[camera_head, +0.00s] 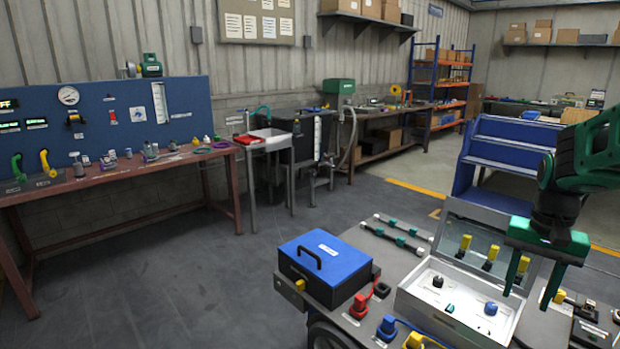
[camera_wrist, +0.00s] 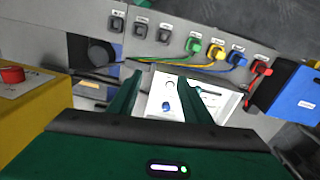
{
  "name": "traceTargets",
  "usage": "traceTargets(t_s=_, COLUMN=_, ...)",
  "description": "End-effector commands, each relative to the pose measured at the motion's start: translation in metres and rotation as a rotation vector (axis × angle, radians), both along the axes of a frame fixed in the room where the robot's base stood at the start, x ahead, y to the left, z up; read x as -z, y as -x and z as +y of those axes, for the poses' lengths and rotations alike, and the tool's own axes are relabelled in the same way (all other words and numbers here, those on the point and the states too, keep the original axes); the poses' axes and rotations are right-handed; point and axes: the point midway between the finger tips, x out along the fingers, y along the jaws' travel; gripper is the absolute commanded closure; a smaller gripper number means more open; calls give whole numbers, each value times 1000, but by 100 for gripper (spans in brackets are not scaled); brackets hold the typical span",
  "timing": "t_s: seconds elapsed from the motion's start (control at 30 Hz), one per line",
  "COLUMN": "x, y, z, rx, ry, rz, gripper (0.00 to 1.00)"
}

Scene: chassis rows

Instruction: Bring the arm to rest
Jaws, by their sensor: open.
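My arm (camera_head: 588,160) comes in from the right edge in the head view, dark with green parts. My gripper (camera_head: 518,275) hangs from it, fingers pointing down, above the right side of an open white case (camera_head: 408,305). Its two green fingers are apart with nothing between them. In the wrist view my gripper (camera_wrist: 160,88) also shows spread fingers, with the white case (camera_wrist: 200,103) below and beyond them. The case holds small dark and blue parts, and its clear lid stands open behind.
A blue-topped box (camera_head: 325,255) with a handle sits left of the case. Red, blue and yellow connectors (camera_head: 360,304) lie along the front edge. Blue steps (camera_head: 505,155) stand behind. A workbench (camera_head: 130,172) lines the left wall. The floor (camera_head: 200,275) between is clear.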

Motion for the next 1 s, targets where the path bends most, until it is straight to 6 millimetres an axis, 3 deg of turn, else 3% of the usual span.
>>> traceTargets(t_s=0.3, x=-5, y=101, z=53, rx=-154, ry=-19, rz=-5, gripper=55)
traceTargets(t_s=0.5, x=4, y=144, z=73, rx=-225, ry=-34, rz=-5, gripper=55)
traceTargets(t_s=0.67, x=8, y=156, z=79, rx=-249, ry=-40, rz=-4, gripper=55)
traceTargets(t_s=1.0, x=8, y=157, z=79, rx=-250, ry=-40, rz=-4, gripper=55)
